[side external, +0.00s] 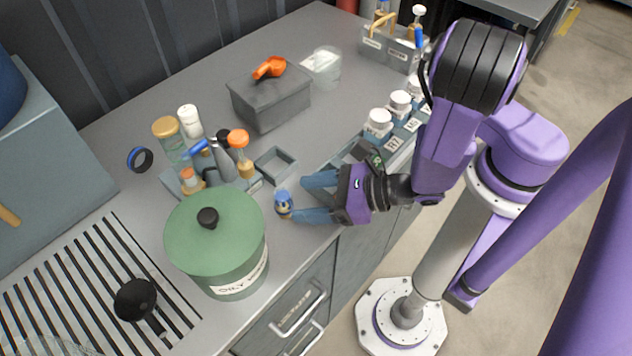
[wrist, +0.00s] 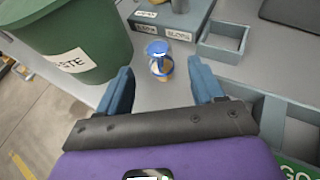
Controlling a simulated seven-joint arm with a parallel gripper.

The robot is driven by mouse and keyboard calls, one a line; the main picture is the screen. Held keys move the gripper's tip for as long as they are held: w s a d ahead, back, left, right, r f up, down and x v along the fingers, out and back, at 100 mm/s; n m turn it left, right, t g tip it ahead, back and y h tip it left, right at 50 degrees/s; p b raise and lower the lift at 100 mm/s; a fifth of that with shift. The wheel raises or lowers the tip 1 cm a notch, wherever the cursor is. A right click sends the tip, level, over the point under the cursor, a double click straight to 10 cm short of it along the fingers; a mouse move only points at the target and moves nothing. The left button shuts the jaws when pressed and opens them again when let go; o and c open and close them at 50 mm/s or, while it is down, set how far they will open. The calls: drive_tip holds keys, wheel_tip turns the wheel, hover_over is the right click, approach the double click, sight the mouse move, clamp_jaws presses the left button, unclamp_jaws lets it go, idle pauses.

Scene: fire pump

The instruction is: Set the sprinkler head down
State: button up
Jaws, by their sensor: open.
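The sprinkler head (side external: 284,205) is a small piece with a blue top and a brass-coloured body. It stands on the grey bench near the front edge, just right of the green waste can. It also shows in the wrist view (wrist: 159,60), upright, ahead of and between my fingertips. My gripper (side external: 306,197) is open, with its two blue fingers reaching left along the bench toward the sprinkler head. In the wrist view my gripper (wrist: 163,85) has a wide gap between its fingers and holds nothing.
The green lidded can (side external: 215,240) stands close left of the sprinkler head. A small empty grey tray (side external: 277,166) and a labelled rack of bottles (side external: 210,180) lie behind it. White-lidded jars (side external: 379,122) stand in a row to the right. The bench's front edge is near.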

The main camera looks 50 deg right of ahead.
drive_tip(key=w+d+r+m+t+h, duration=0.1)
drive_tip(key=w+d+r+m+h, duration=0.1)
drive_tip(key=r+m, duration=0.1)
drive_tip(key=shift+w+d+t, duration=0.15)
drive_tip(key=shift+w+t, duration=0.1)
drive_tip(key=shift+t, duration=0.15)
drive_tip(key=w+d+r+m+g+h, duration=0.1)
drive_tip(key=d+r+m+g+h, duration=0.1)
drive_tip(key=d+r+m+h, duration=0.4)
drive_tip(key=d+r+m+g+h, duration=0.1)
drive_tip(key=d+m+h, duration=0.4)
drive_tip(key=d+m, duration=0.35)
drive_tip(key=s+r+m+g+y, duration=0.2)
drive_tip(key=s+m+g+y, duration=0.1)
drive_tip(key=s+m+g, duration=0.2)
drive_tip(key=s+d+r+m+g+y, duration=0.1)
drive_tip(key=s+r+m+g+y, duration=0.1)
drive_tip(key=s+m+g, duration=0.3)
drive_tip(key=shift+s+d+r+m+y, duration=0.25)
drive_tip(key=shift+s+m+y, duration=0.45)
drive_tip(key=shift+s+m, duration=0.45)
